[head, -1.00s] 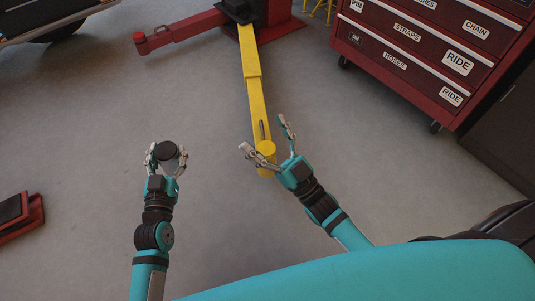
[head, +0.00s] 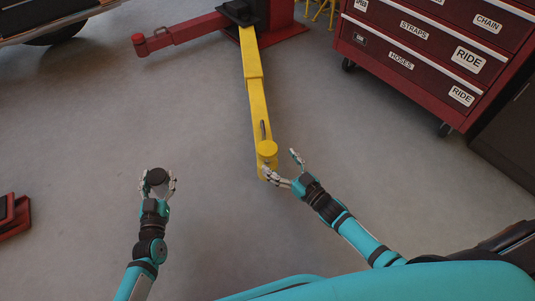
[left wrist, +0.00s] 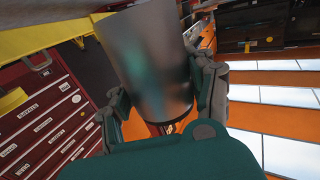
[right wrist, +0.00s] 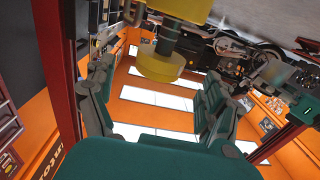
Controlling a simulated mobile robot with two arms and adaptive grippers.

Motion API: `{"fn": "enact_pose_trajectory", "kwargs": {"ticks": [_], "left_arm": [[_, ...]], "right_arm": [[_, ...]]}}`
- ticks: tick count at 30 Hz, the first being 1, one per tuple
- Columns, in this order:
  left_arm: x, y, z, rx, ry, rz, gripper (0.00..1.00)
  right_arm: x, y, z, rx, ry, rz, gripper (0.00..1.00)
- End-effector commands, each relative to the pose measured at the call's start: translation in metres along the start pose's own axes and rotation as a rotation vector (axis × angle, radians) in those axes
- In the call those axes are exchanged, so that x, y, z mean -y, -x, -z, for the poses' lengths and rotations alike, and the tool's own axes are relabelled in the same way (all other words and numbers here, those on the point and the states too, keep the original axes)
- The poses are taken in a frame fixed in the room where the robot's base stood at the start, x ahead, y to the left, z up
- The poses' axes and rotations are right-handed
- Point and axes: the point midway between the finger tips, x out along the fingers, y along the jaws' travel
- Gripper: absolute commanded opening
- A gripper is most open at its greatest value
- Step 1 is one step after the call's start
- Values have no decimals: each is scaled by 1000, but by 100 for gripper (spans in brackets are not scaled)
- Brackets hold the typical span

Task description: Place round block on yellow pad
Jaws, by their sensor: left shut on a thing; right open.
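The round block (head: 156,176) is a dark, upright-looking cylinder. My left gripper (head: 158,178) is shut on it, well to the left of the yellow pad. In the left wrist view the block (left wrist: 150,60) is a smooth grey cylinder between both fingers. The yellow pad (head: 267,148) is a round disc at the near end of the yellow lift arm (head: 254,88), with nothing on it. My right gripper (head: 281,166) is open and empty, just right of and nearer than the pad. In the right wrist view the pad (right wrist: 160,66) shows beyond the open fingers, on a short stem.
A red lift arm (head: 185,30) runs left from the dark lift base (head: 240,12). A red drawer cabinet (head: 400,70) stands at upper right. A red object (head: 14,218) lies at the left edge. The grey floor between my left gripper and the yellow arm is clear.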

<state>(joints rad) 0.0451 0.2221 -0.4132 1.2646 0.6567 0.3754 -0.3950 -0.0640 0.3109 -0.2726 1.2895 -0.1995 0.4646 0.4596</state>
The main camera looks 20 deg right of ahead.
Motion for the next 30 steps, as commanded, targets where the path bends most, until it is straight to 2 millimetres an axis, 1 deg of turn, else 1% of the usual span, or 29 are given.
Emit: {"fn": "enact_pose_trajectory", "kwargs": {"ticks": [1, 3, 6, 9, 12, 15, 22, 23, 30], "left_arm": [[0, 0, -9, -3, 0, 0, 12], [0, 0, -15, -3, 0, 0, 12], [0, 0, -22, -3, 0, 0, 12], [0, 0, -27, -3, 0, 0, 12], [0, 0, -30, -3, 1, 0, 12], [0, 0, -30, -3, 1, 0, 12], [0, 0, -29, -3, 1, 0, 12], [0, 0, -29, -3, 1, 0, 12], [0, 0, -30, -3, 1, 0, 12]], "right_arm": [[0, -12, -4, -5, 0, 1, 86], [0, -26, -4, -4, -1, 0, 86], [1, -42, -3, -3, 1, 1, 86], [0, -53, -3, -1, -1, 0, 86], [0, -60, -1, -1, -1, 0, 86], [0, -63, -1, 0, -1, 0, 86], [0, -63, 0, 0, -1, 0, 86], [0, -63, 0, 0, -1, 0, 83], [0, -63, 0, 0, -1, 0, 52]]}}
